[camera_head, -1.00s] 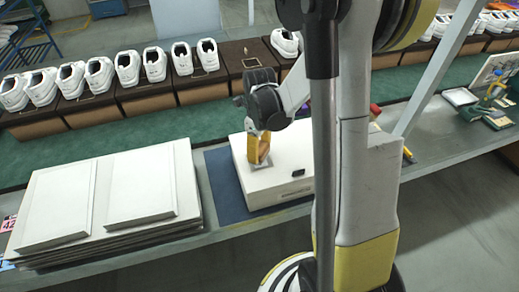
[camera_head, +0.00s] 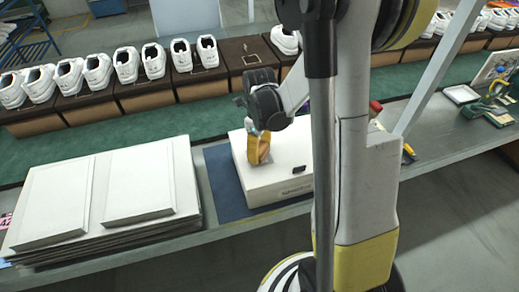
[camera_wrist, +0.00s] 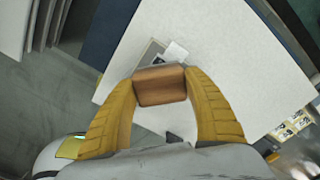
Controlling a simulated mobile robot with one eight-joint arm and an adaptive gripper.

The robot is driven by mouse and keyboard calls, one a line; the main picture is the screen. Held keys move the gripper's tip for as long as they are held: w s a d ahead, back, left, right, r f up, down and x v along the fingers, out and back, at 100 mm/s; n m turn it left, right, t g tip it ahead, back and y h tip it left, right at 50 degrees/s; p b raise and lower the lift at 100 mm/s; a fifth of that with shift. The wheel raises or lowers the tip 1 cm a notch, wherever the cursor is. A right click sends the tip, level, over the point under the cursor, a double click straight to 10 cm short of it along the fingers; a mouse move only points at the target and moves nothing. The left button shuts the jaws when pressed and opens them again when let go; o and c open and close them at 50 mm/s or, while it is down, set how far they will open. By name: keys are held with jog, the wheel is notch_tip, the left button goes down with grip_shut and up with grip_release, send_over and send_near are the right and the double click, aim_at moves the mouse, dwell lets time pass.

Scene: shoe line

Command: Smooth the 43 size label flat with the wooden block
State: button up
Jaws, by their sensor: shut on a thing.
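My gripper (camera_head: 258,150) has two yellow fingers, shut on the wooden block. The brown block (camera_wrist: 160,85) is between the fingertips in the wrist view. It is over the top of the white shoe box (camera_head: 280,183). A small grey and white patch, seemingly the label (camera_wrist: 174,51), shows just beyond the block on the box top in the wrist view. The block covers part of it, and its number cannot be read. Whether the block touches the box top cannot be told.
The box stands on a blue mat (camera_head: 222,178) on a grey bench. White lids (camera_head: 140,190) are stacked to the left. A row of white shoes (camera_head: 127,65) on brown boxes stands behind. Tools and a white tray (camera_head: 462,94) lie at the right. A small dark object (camera_head: 299,169) sits on the box.

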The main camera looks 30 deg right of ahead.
aim_at(263, 166)
jog(key=shift+s+a+b, duration=0.2)
jog(key=shift+s+a, duration=0.1)
jog(key=shift+s, duration=0.7)
jog(key=shift+s+a+b, duration=0.15)
jog(key=shift+s+a, duration=0.15)
jog(key=shift+s, duration=0.65)
jog(key=shift+f, duration=0.15)
jog(key=shift+w+d, duration=0.2)
jog(key=shift+w, duration=0.45)
jog(key=shift+w+d, duration=0.2)
jog(key=shift+w, duration=0.5)
jog(key=shift+w+d, duration=0.2)
jog(key=shift+w, duration=0.45)
jog(key=shift+r, duration=0.25)
jog(key=shift+r+p, duration=1.85)
jog(key=shift+r, duration=1.05)
